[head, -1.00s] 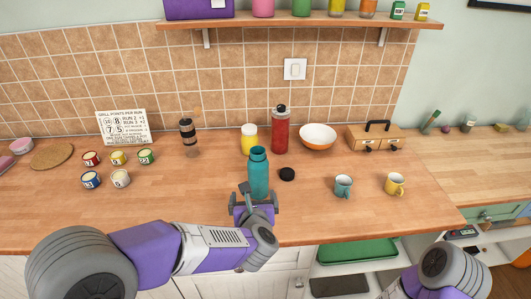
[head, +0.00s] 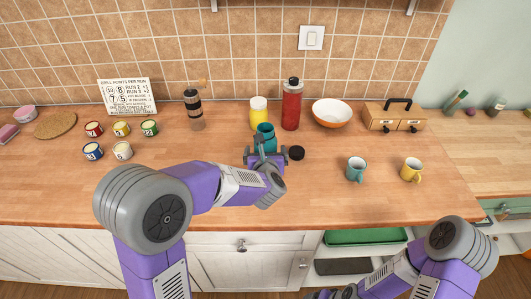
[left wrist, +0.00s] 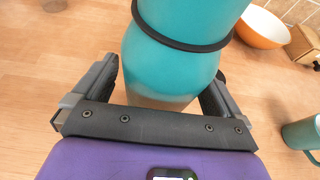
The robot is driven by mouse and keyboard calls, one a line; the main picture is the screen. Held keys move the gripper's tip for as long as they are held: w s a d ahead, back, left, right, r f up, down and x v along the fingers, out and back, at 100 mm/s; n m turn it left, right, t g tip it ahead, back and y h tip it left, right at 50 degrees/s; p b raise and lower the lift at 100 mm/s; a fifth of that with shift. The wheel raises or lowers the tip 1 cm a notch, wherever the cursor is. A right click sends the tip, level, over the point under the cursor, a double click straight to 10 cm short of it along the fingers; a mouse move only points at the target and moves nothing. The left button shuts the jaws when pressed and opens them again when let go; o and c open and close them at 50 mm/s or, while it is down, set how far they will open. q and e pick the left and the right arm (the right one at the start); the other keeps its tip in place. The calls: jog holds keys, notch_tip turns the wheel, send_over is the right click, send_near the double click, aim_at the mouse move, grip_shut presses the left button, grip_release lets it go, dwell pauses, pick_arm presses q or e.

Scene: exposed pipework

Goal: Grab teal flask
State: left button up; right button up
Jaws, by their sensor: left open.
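The teal flask (head: 265,133) stands upright and open-topped on the wooden counter; my left gripper hides its lower part in the head view. In the left wrist view the flask (left wrist: 172,72), with a dark ring around it, lies between the fingers. My left gripper (head: 266,160) is open around the flask, with a clear gap on the left finger's side in the left wrist view (left wrist: 160,92). The right finger looks close to the flask; contact is unclear. My right gripper (head: 322,294) is low at the bottom edge, mostly cut off.
A black lid (head: 296,153) lies just right of the flask. A teal mug (head: 356,169) and yellow mug (head: 411,170) are to the right. Several small tins stand left; counter between is clear.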

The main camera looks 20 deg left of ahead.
pick_arm(q)
jog(key=shift+c, duration=0.4)
jog(key=c, duration=1.4)
jog(key=shift+r, duration=0.1)
jog(key=shift+c, duration=0.2)
jog(key=shift+r, duration=0.1)
